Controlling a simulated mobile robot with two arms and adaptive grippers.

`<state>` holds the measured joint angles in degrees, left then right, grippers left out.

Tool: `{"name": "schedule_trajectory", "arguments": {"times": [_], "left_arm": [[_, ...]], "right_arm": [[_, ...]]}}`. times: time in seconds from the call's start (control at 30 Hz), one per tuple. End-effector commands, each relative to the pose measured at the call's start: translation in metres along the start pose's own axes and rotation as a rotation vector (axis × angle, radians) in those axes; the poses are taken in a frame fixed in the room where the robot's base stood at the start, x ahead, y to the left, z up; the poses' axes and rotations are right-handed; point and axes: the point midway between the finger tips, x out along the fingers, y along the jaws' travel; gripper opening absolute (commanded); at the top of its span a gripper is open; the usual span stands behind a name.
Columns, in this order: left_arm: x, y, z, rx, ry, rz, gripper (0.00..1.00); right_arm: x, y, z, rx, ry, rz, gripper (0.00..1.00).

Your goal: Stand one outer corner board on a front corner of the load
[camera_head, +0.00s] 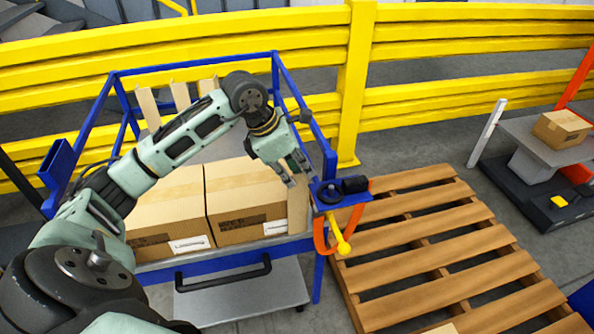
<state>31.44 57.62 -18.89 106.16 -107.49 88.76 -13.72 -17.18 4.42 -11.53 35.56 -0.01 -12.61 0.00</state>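The load is two brown cartons (245,190) side by side on a blue-framed cart (225,252). A narrow tan corner board (298,210) stands about upright at the load's front right corner, beside the cart's blue post. My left gripper (293,181) points down at this board's top end. Whether its fingers are closed on the board is too small to tell. More pale boards (181,96) stand upright at the back of the cart, partly hidden by my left arm. My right gripper is out of view.
A blue bracket (338,192) with black devices, an orange loop and a yellow-ended handle sits at the cart's right corner, close to my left gripper. A wooden pallet (425,246) lies to the right. A scale (545,135) carries a small carton (562,128). Yellow guard rails (450,85) run behind.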

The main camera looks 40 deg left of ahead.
Motion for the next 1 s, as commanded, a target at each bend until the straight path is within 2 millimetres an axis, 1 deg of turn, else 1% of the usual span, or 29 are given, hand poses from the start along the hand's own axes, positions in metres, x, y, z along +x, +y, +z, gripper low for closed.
{"name": "schedule_trajectory", "arguments": {"times": [0.37, 0.4, 0.63, 0.9, 1.0], "left_arm": [[0.0019, 0.0002, -0.0006, 0.000, -0.001, 0.001, 0.00], [0.0019, 0.0002, -0.0006, 0.000, -0.001, 0.001, 0.07], [0.0020, 0.0001, -0.0007, 0.000, -0.001, 0.000, 0.27], [0.0021, 0.0000, -0.0009, 0.000, 0.000, 0.000, 0.27], [-0.0023, 0.0004, -0.0008, 0.000, -0.001, 0.001, 0.27]], "right_arm": [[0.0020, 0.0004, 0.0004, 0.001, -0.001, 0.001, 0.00], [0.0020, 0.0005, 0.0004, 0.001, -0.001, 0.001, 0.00], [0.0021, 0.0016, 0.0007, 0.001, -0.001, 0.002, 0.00], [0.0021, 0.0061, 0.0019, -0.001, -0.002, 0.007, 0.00], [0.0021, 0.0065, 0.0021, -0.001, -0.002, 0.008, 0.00]]}}
